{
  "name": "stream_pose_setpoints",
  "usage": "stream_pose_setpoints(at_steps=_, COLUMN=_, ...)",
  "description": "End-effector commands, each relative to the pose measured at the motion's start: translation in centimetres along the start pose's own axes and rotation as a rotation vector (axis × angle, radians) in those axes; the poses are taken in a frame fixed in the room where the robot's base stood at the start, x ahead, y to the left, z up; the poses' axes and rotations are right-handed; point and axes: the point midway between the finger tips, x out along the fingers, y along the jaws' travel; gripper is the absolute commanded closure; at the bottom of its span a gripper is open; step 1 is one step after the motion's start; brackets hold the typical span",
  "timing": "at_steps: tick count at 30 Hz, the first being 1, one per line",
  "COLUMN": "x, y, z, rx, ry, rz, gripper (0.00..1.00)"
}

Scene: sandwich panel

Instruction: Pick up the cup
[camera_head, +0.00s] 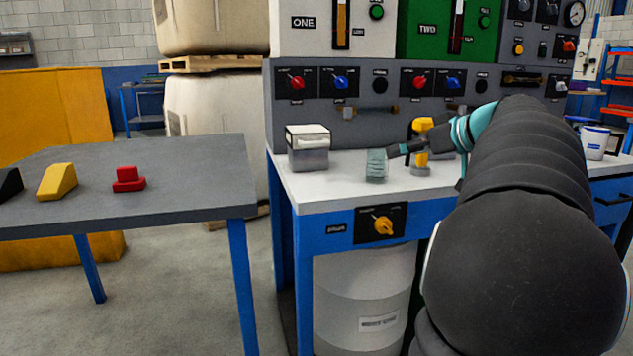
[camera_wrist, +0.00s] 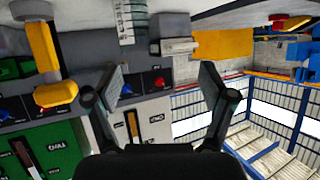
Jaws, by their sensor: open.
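The cup (camera_head: 376,165) is a pale greenish, ribbed, see-through tumbler standing on the white bench top (camera_head: 330,190). It also shows at the top of the wrist view (camera_wrist: 131,22), partly cut off by the frame edge. My gripper (camera_wrist: 160,85) is open, with its two dark fingers wide apart and nothing between them. In the head view my gripper (camera_head: 402,149) is just right of the cup and slightly above it, partly hidden by my arm. I cannot tell whether a finger touches the cup.
A yellow-handled fixture (camera_head: 421,135) stands close right of the cup. A white-lidded box (camera_head: 308,148) stands to its left. The control panel (camera_head: 345,125) rises behind. A grey table (camera_head: 190,195) on the left holds a red block (camera_head: 128,180) and a yellow block (camera_head: 57,182).

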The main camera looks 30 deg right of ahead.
Motion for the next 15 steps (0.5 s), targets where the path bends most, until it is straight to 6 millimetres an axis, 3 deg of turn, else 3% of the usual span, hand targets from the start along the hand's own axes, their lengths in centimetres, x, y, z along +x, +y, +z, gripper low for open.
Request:
stream_pose_setpoints(at_steps=1, x=-0.7, y=1.6, z=0.1, rx=-0.015, ry=0.026, rz=0.015, gripper=0.18)
stream_pose_setpoints(at_steps=3, x=-1.4, y=2.8, z=-0.2, rx=-0.037, ry=0.053, rz=0.024, gripper=0.18)
stream_pose_setpoints(at_steps=7, x=-1.4, y=3.7, z=-0.5, rx=-0.057, ry=0.074, rz=0.031, gripper=0.18)
stream_pose_setpoints(at_steps=15, x=3.2, y=3.7, z=-0.9, rx=-0.058, ry=0.074, rz=0.027, gripper=0.18)
